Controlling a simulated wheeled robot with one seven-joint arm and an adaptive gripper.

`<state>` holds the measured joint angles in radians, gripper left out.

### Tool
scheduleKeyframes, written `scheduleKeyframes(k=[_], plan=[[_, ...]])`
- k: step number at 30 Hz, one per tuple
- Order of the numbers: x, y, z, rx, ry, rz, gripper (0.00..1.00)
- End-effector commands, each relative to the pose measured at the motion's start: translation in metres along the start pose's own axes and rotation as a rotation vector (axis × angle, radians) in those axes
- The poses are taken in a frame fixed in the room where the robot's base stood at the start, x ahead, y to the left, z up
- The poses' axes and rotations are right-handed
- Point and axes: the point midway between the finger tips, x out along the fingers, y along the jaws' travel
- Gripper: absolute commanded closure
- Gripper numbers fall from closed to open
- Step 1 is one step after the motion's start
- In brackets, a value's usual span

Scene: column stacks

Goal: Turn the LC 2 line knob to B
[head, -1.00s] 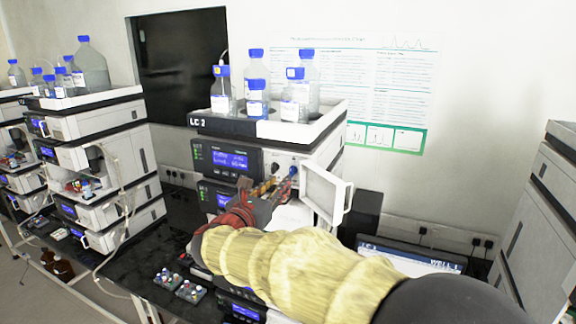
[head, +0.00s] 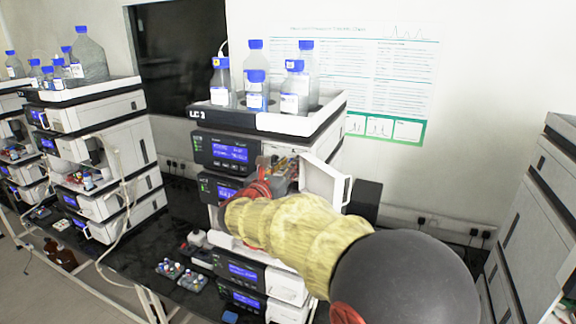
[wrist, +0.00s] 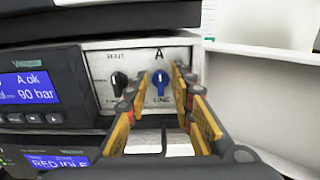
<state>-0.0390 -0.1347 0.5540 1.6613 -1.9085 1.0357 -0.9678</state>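The LC 2 stack (head: 268,122) stands in the middle of the head view. In the wrist view, the blue line knob (wrist: 160,84) sits on a pale panel, with "A" above it and "LINE" below it. The knob is upright, its handle towards the A. My gripper (wrist: 160,73) is open, its two fingers showing on either side of the knob with gaps; I cannot tell how far its tips are from the panel. In the head view my gripper (head: 284,172) is at the stack's upper front and the knob is hidden.
A black knob (wrist: 119,83) is left of the blue one. A white door (head: 325,182) stands open on the right. A blue-lit display (wrist: 40,88) is on the left. Bottles (head: 256,92) stand in the tray on top. Vial racks (head: 180,274) lie on the black bench.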

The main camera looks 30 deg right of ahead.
Motion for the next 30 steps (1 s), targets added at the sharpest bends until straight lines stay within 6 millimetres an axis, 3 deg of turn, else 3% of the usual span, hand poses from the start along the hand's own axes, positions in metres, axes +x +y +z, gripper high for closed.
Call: scheduleKeyframes(k=[12,30], plan=[[-0.0003,-0.0001,0.0003,0.000,0.000,0.000,1.00],[-0.0004,-0.0004,-0.0013,0.036,-0.001,0.000,1.00]])
